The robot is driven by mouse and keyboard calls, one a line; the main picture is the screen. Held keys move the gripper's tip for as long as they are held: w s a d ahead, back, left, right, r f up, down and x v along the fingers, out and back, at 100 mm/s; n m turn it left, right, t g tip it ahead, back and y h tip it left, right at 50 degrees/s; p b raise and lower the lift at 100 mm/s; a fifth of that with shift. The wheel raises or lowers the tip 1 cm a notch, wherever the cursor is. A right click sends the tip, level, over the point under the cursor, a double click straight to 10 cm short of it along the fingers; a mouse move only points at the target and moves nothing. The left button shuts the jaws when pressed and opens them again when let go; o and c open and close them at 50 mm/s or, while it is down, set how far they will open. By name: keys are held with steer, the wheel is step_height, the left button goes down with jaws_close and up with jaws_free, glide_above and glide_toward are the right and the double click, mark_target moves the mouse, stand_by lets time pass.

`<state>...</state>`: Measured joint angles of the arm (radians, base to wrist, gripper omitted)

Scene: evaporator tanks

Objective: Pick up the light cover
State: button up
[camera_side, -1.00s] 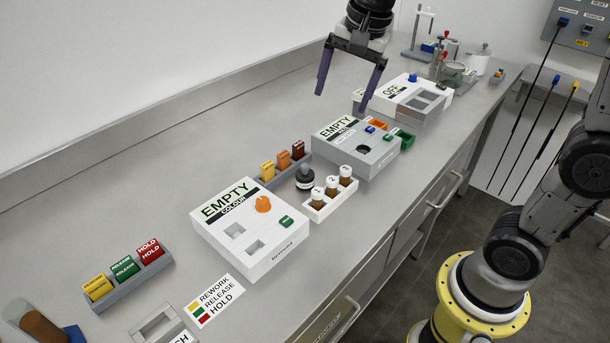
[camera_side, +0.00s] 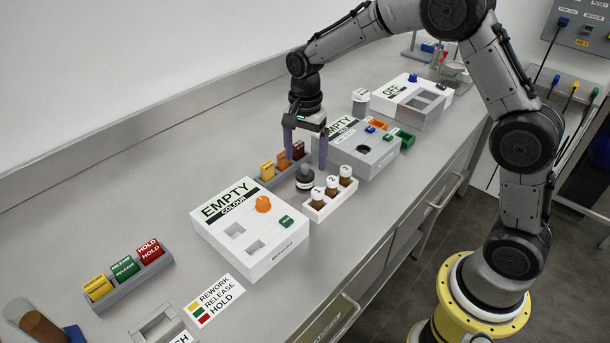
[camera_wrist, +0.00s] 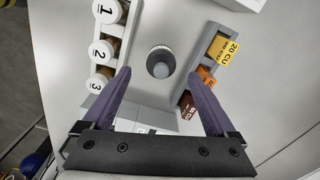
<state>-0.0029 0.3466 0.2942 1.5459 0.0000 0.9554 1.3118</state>
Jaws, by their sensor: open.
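The light cover appears to be the small black round cap with a grey knob (camera_side: 305,178), standing on the bench between the vial rack and the colour-block rack. In the wrist view the cover (camera_wrist: 160,62) shows from above, with clear bench around it. My gripper (camera_side: 306,160) is open and points down above the cover, with nothing between its fingers. In the wrist view its fingertips (camera_wrist: 160,75) lie either side of the cover's line and appear apart from it.
The white vial rack (camera_side: 320,212) with numbered vials (camera_wrist: 104,50) stands close on one side. The rack of yellow, orange and brown blocks (camera_wrist: 214,62) stands on the other. A white EMPTY COLOUR box (camera_side: 270,258) is nearby, and a grey EMPTY box (camera_side: 380,160) stands behind.

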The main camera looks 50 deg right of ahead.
mark_target(305, 165)
steer(key=shift+w+f, duration=0.1)
steer(key=shift+f, duration=2.95)
steer(key=c, duration=1.4)
